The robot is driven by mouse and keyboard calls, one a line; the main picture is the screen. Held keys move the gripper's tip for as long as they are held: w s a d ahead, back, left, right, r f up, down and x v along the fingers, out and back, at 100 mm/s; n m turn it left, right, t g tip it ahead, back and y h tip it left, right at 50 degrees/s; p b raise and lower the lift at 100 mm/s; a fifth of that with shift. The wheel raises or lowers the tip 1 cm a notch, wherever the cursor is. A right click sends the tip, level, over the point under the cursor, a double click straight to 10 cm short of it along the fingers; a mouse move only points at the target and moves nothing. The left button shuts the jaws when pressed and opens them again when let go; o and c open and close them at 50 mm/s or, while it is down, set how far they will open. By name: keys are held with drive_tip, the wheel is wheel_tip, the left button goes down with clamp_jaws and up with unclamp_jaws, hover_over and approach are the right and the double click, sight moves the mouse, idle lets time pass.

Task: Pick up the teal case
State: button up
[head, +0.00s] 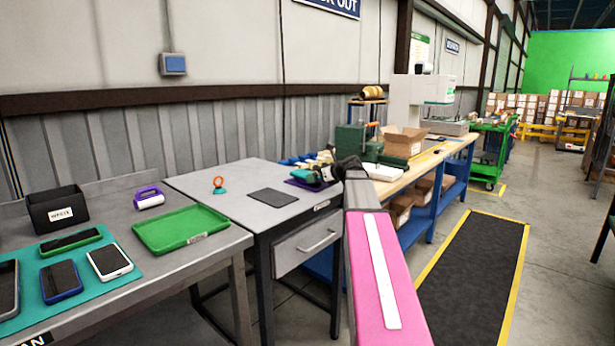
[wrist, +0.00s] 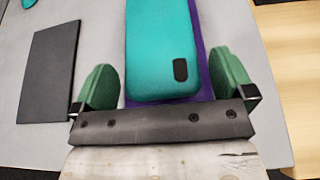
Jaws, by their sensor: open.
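The teal case (wrist: 160,50) lies flat on a purple item (wrist: 200,40) on the grey table, its dark camera cutout facing up. In the wrist view my gripper (wrist: 168,85) is open, with one green fingertip on each side of the case's near end and gaps between them.
A dark flat pad (head: 273,197) lies left of the gripper. An orange and teal ring-shaped item (head: 219,186) stands farther left. A green tray (head: 180,229) and several phones are on the nearer left table. A wooden-topped bench (head: 432,157) adjoins on the right.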

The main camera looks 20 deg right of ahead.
drive_tip(key=shift+w+f, duration=0.1)
drive_tip(key=shift+c, duration=0.3)
drive_tip(key=c, duration=0.8)
drive_tip(key=shift+c, duration=0.2)
